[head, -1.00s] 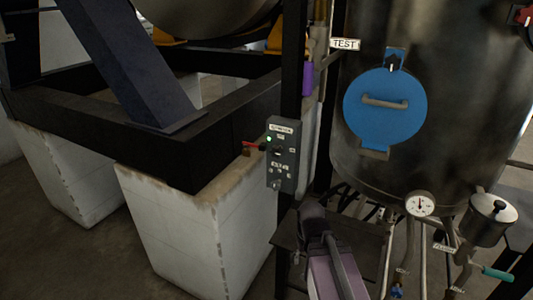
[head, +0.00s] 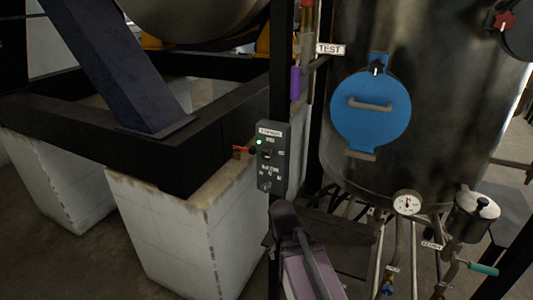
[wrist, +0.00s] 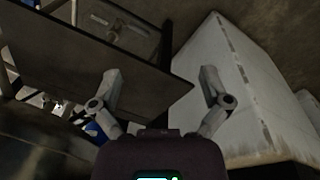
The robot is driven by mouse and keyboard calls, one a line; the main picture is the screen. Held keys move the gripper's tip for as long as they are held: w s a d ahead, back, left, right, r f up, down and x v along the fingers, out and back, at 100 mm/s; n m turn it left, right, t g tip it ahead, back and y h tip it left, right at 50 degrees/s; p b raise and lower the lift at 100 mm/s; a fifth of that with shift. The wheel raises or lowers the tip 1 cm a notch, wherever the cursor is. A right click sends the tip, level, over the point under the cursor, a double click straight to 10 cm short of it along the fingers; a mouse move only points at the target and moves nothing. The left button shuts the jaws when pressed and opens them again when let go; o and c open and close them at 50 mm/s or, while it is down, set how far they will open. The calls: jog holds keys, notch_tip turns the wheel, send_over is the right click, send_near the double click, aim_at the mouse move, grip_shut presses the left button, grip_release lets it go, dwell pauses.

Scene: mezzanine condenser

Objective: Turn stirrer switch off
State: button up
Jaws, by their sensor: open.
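The stirrer control box (head: 273,174) is a grey upright box on a dark post, in the middle of the head view. It has a label at its top, a lit green lamp (head: 259,142) and a dark knob below the lamp; the knob's exact setting is too small to read. My gripper (wrist: 160,80) shows in the wrist view, its two fingers spread apart with nothing between them. In the head view my arm rises below the box, and the fingers cannot be made out there. The box is not recognisable in the wrist view.
A large metal tank with a blue round hatch (head: 371,124) stands right of the post. A gauge (head: 407,203), pipes and a small pot (head: 474,216) sit below it. A black frame (head: 70,148) on white concrete blocks (head: 155,225) fills the left.

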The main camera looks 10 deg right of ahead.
jog(key=w+a+r+m+t+h+p, duration=0.1)
jog(key=w+r+m+t+h+p, duration=0.3)
jog(key=w+r+p, duration=0.5)
jog(key=t+h+p, duration=0.3)
jog(key=t+h, duration=0.1)
jog(key=t, duration=0.2)
send_near(264, 155)
jog(key=s+a, duration=0.1)
jog(key=shift+s+r+m, duration=0.1)
jog(key=shift+r+m, duration=0.2)
jog(key=shift+r, duration=0.2)
jog(key=shift+f, duration=0.1)
jog(key=b+x, duration=0.4)
jog(key=x, duration=0.9)
jog(key=shift+d+f+b, duration=0.2)
jog(key=shift+d+b, duration=0.05)
jog(key=shift+b, duration=0.15)
jog(key=shift+c, duration=0.3)
